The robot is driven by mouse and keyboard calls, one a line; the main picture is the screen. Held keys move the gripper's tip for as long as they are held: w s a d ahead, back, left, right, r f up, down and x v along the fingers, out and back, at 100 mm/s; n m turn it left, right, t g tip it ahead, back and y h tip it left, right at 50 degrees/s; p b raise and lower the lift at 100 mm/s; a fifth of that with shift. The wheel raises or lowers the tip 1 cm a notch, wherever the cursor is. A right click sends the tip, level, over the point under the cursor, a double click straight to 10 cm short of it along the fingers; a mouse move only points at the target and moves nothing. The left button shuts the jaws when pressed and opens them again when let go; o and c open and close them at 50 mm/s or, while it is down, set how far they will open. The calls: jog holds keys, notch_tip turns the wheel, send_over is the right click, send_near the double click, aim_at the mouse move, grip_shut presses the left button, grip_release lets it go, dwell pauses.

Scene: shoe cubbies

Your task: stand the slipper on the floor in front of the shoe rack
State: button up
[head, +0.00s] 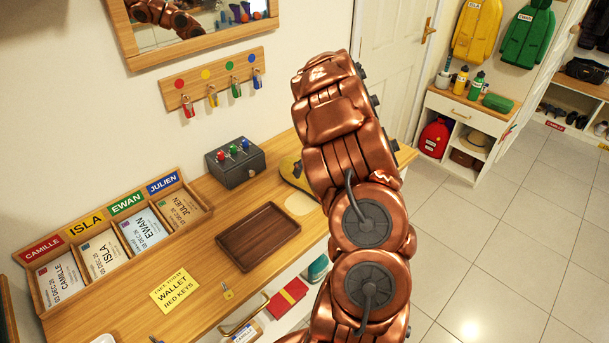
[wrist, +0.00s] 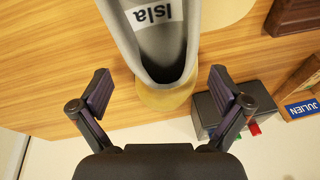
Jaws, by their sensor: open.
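A slipper (wrist: 165,62), grey inside with a white label reading "Isla" and a yellowish rounded end, lies on the wooden counter. Its far part runs out of the top of the wrist view. In the head view a yellow and grey part of it (head: 293,172) shows beside my arm, which hides the rest. My gripper (wrist: 163,92) is open, with one finger on each side of the slipper's rounded end and gaps between. The gripper is hidden in the head view. A rack with shoes (head: 572,90) stands at the far right.
On the counter (head: 195,255) are a brown tray (head: 258,236), a dark box with coloured knobs (head: 235,162), a card holder (head: 120,235) and a yellow note (head: 174,291). A white cubby cabinet (head: 467,130) stands at the back. The tiled floor (head: 510,240) at right is clear.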

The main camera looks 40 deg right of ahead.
jog(key=shift+p+x, duration=0.7)
jog(key=shift+x, duration=1.25)
jog(key=shift+a+r, duration=0.1)
jog(key=shift+a, duration=0.05)
jog(key=shift+c, duration=0.2)
jog(key=c, duration=1)
